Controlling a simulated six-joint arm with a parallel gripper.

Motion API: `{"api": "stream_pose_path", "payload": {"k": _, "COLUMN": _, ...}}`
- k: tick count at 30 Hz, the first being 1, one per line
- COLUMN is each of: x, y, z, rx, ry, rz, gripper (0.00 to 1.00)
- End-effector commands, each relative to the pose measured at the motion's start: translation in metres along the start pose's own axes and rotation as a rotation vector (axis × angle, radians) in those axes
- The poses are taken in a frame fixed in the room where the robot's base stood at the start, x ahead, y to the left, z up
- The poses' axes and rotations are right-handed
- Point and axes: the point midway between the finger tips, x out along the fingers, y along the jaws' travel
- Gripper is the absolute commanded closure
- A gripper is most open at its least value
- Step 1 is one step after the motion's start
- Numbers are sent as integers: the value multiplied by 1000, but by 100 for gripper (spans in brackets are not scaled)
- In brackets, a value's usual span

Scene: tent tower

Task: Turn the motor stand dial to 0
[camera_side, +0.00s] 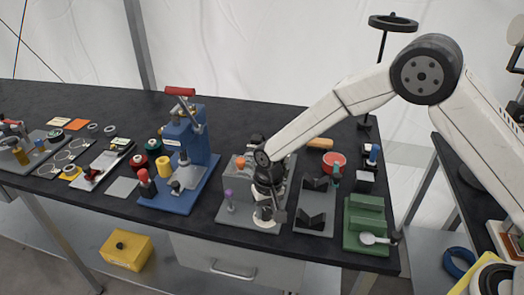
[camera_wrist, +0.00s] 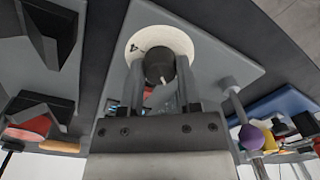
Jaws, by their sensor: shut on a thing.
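The motor stand (camera_side: 238,172) is a grey block on a grey base plate near the front of the table. Its dial face (camera_side: 265,218) is a round white disc low on the stand, partly hidden by my arm in the side view. In the wrist view the white disc (camera_wrist: 178,38) surrounds a dark round knob (camera_wrist: 159,68). My gripper (camera_wrist: 158,75) is shut on the knob, one finger on each side of it; it also shows in the side view (camera_side: 270,200).
A purple-topped lever (camera_side: 230,196) and an orange knob (camera_side: 241,162) are on the stand. A blue press (camera_side: 183,165) stands to the left.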

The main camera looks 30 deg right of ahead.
Motion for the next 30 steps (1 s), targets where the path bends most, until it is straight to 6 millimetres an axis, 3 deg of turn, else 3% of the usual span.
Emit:
{"api": "stream_pose_path", "payload": {"k": 11, "x": 0, "y": 0, "z": 0, "rx": -176, "ry": -7, "rz": -1, "gripper": 100}}
{"api": "stream_pose_path", "payload": {"k": 30, "x": -1, "y": 0, "z": -1, "rx": -678, "ry": -26, "rz": -2, "gripper": 100}}
